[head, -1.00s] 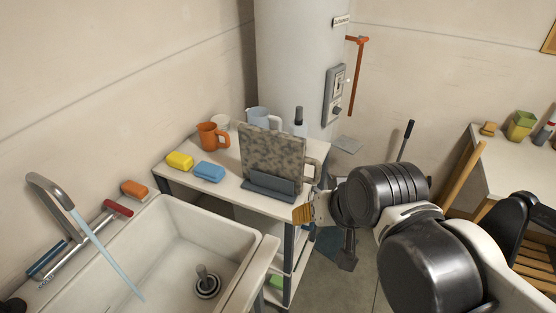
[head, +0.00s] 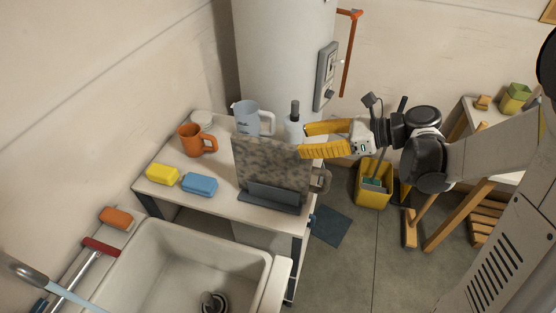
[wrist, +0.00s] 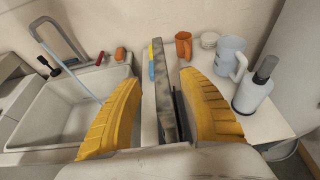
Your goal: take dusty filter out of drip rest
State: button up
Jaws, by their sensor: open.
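The dusty filter (head: 268,160), a flat mottled grey-brown panel, stands upright in the dark blue-grey drip rest (head: 270,197) on the white table. A grey loop handle (head: 323,180) shows at its right edge. My gripper (head: 305,141) is open at the filter's upper right corner, one yellow finger on its front side and one behind. In the wrist view the filter (wrist: 164,95) is seen edge-on between the spread fingers of my gripper (wrist: 158,77), with space on both sides. I cannot tell whether either finger touches it.
On the table (head: 225,205), a blue sponge (head: 200,184), yellow sponge (head: 162,174) and orange mug (head: 194,140) stand left of the filter. A pale blue jug (head: 250,116) and white bottle (head: 294,127) stand close behind it. The sink (head: 262,262) is in front.

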aim_at(279, 144)
jog(key=x, duration=0.3)
jog(key=shift+s+a+f, duration=0.1)
jog(key=b+x, duration=0.1)
jog(key=x, duration=0.1)
jog(key=b+x, duration=0.1)
jog(key=x, duration=0.2)
jog(key=shift+f, duration=0.3)
jog(key=shift+a, duration=0.3)
grip_shut()
